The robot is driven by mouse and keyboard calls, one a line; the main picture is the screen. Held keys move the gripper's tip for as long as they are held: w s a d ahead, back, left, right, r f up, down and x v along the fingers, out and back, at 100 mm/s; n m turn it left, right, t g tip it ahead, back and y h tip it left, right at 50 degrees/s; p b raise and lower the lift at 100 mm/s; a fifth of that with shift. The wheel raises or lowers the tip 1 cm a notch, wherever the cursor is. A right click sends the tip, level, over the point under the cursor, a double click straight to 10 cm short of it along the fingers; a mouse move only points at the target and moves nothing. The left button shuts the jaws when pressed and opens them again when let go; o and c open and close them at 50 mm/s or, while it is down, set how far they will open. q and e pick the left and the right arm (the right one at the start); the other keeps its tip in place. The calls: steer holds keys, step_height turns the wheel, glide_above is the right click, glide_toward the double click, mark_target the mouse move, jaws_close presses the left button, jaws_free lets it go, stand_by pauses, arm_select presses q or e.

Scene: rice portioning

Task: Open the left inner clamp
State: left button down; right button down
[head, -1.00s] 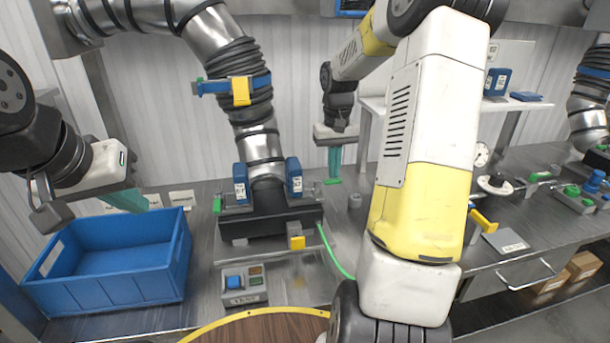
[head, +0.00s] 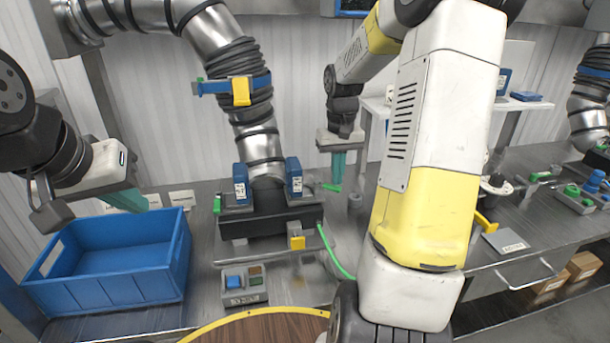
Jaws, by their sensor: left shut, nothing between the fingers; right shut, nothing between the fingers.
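Two blue clamps stand on the black base around the foot of the silver pipe, one on the left (head: 241,184) and one on the right (head: 293,177). A green tab (head: 217,204) shows by the left clamp, and a green lever (head: 331,187) sticks out beyond the right one. I cannot tell which is the left inner clamp. My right gripper (head: 337,176) points down with its teal fingers shut and empty, close beside the green lever; contact is unclear. My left gripper (head: 136,204) is shut and empty above the blue crate, away from the clamps.
The blue crate (head: 108,292) stands empty at left. A grey button box (head: 244,297) sits in front of the base. A green hose (head: 333,255) runs beside it. My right arm hides much of the bench's middle. A small grey cylinder (head: 355,202) stands near the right gripper.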

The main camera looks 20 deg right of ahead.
steer(key=shift+s+a, duration=0.3)
steer(key=shift+s, duration=0.2)
steer(key=shift+s+a, duration=0.25)
steer(key=shift+s, duration=0.25)
steer(key=shift+a, duration=0.15)
steer(key=shift+s+a, duration=0.7)
steer(key=shift+a, duration=0.2)
step_height(320, 180, up, 7)
steer(key=d, duration=0.1)
steer(key=shift+d, duration=0.1)
